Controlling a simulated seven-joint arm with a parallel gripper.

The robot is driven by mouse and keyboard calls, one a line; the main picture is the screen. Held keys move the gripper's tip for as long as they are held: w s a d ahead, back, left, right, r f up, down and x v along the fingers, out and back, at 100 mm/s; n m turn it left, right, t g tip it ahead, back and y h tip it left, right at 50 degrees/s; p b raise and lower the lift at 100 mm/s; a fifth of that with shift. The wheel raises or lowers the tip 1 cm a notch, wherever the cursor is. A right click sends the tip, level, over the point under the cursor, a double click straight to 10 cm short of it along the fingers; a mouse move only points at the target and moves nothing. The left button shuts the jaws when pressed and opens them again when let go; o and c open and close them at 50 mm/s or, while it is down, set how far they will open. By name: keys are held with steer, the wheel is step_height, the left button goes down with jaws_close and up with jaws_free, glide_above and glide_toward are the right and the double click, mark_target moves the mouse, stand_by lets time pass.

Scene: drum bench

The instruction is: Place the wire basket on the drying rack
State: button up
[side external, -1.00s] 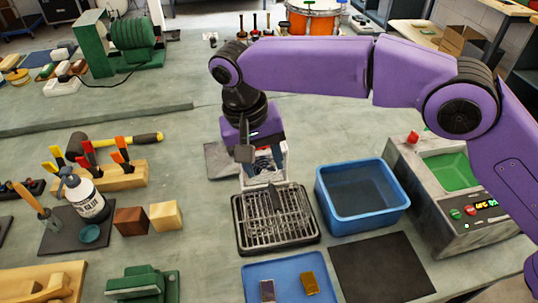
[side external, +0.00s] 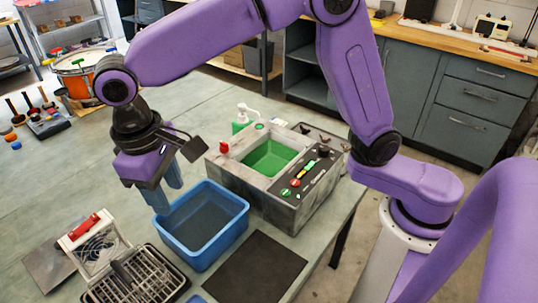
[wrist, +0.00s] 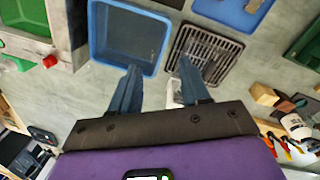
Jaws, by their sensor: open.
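The rack is a dark tray with a metal grid. In the wrist view the basket (wrist: 174,92) is mostly hidden behind a finger, and the rack (wrist: 232,52) lies beyond it. My gripper (side external: 166,196) is open and empty. It is to the right of the basket, above the table beside the blue tub (side external: 228,234).
A dark object (side external: 123,272) lies on the rack's grid. A grey machine (side external: 225,165) with a green basin and buttons stands right of the tub. A black mat (side external: 255,268) lies in front of the tub. A grey plate (side external: 45,268) lies left of the basket.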

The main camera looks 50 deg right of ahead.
steer(key=s+d+f+n, duration=0.1)
steer(key=s+d+n, duration=0.2)
steer(key=s+d, duration=0.6)
steer(key=s+d+f+n+y, duration=0.1)
steer(key=s+d+n, duration=0.3)
steer(key=s+d, duration=0.6)
steer(key=d+f, duration=0.1)
steer(key=d, duration=0.7)
steer(key=shift+f+y, duration=0.25)
steer(key=shift+y, duration=0.05)
